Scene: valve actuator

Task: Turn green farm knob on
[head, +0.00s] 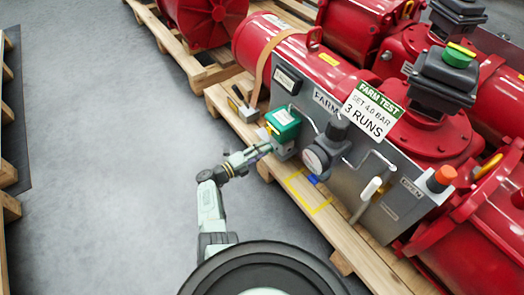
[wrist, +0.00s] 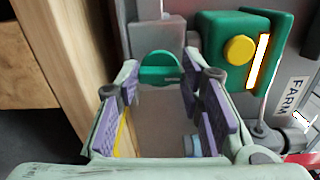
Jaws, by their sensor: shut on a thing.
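The green knob (wrist: 160,68) is a half-round disc with a raised bar across it. In the wrist view it sits at the far end of my gripper (wrist: 160,78), between the two purple-padded fingers. The fingers are shut on its sides. A green box (wrist: 225,45) with a yellow button (wrist: 239,49) is to the right of the knob. In the head view my gripper (head: 264,149) reaches the lower front of the green box (head: 283,123), and the knob itself is hidden there. I cannot tell the knob's turn angle from a mark.
A grey panel marked FARM (head: 325,102) carries a round gauge (head: 317,158), a white-handled lever (head: 371,188) and an orange button (head: 442,177). A wooden pallet (head: 330,228) runs below. Red actuators (head: 320,75) stand behind. The grey floor (head: 105,140) at left is clear.

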